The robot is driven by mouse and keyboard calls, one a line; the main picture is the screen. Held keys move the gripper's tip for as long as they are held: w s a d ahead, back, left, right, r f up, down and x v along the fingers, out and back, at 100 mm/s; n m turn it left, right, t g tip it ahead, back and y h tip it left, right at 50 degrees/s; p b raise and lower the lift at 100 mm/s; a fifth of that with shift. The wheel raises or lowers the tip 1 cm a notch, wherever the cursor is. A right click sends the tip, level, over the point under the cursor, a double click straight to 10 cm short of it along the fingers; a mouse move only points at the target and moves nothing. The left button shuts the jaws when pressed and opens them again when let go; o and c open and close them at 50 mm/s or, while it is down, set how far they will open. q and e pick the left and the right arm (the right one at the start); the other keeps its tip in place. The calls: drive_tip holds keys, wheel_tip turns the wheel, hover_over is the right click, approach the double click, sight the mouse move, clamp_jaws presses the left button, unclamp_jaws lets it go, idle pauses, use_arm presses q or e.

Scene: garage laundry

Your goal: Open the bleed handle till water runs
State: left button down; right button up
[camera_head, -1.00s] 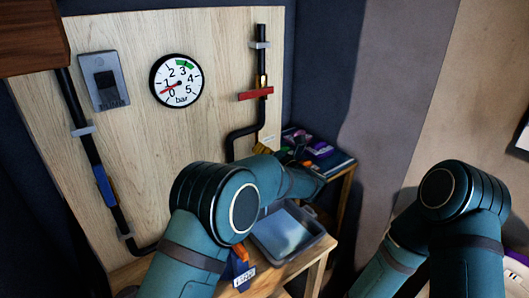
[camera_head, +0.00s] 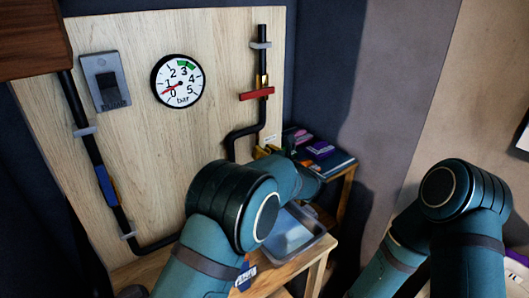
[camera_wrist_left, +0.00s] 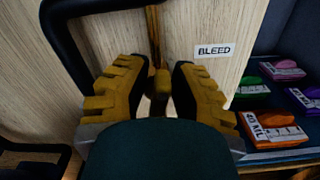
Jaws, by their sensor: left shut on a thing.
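The BLEED label (camera_wrist_left: 214,50) is on the wooden board, to the right of a brass-coloured pipe (camera_wrist_left: 153,35). My left gripper (camera_wrist_left: 158,88) has its yellow fingers shut on a small brass-coloured piece (camera_wrist_left: 159,80), which appears to be the bleed handle. The fingers hide most of it, so its angle is unclear. In the head view my left arm largely covers the left gripper (camera_head: 268,151). A grey tub (camera_head: 290,235) with a bluish inside stands below. I cannot make out running water. My right arm shows at the right, its gripper out of sight.
The gauge (camera_head: 178,81) has its red needle near zero. A red handle (camera_head: 257,94) lies crosswise on the right pipe; a blue handle (camera_head: 107,185) lies along the left pipe. Coloured packets (camera_head: 318,150) lie on a side shelf by the board.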

use_arm(q)
drive_tip(key=shift+a+r, duration=0.1)
idle(0.3)
drive_tip(key=c, duration=1)
unclamp_jaws()
drive_tip(key=shift+w, duration=0.1)
drive_tip(key=v, duration=1.2)
